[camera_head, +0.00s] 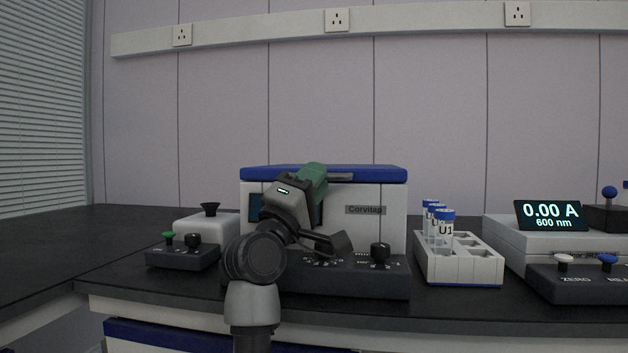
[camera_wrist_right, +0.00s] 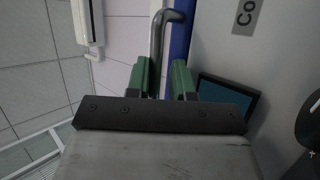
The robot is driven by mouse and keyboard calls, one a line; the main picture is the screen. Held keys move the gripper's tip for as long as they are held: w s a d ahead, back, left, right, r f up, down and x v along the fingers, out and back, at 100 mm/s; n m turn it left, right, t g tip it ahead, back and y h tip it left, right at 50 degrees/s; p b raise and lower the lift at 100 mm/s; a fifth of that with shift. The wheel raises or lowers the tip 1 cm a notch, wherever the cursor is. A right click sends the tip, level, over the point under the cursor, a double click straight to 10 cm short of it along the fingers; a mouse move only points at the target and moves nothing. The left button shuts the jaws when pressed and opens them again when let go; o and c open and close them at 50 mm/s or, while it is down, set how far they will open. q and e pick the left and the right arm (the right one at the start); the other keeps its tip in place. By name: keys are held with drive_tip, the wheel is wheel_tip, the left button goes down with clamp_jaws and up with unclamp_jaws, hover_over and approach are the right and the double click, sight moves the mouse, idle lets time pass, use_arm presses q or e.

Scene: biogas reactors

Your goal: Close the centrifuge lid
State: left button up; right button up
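The centrifuge (camera_head: 395,205) is a white box labelled Corvitap with a dark screen. Its blue lid (camera_head: 375,173) lies level across the top, seen nearly edge-on; I cannot tell whether it is latched. A grey bar handle (camera_head: 340,178) sticks out at the lid's front. My right gripper (camera_head: 316,174), with green fingers, is up at the lid's front edge by the handle. In the wrist view the handle (camera_wrist_right: 157,45) runs between the fingers (camera_wrist_right: 160,75), with a gap on the right finger's side, beside the blue lid edge (camera_wrist_right: 181,30). My left gripper is out of view.
A black control panel with knobs (camera_head: 390,280) fronts the centrifuge. A white rack (camera_head: 470,270) with several blue-capped tubes stands right of it, then a photometer (camera_head: 505,235) reading 0.00 A. A small device (camera_head: 185,257) with green and black knobs is at left. The dark bench is clear at far left.

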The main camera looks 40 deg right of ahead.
drive_tip(key=v, duration=1.1)
drive_tip(key=shift+f, duration=0.1)
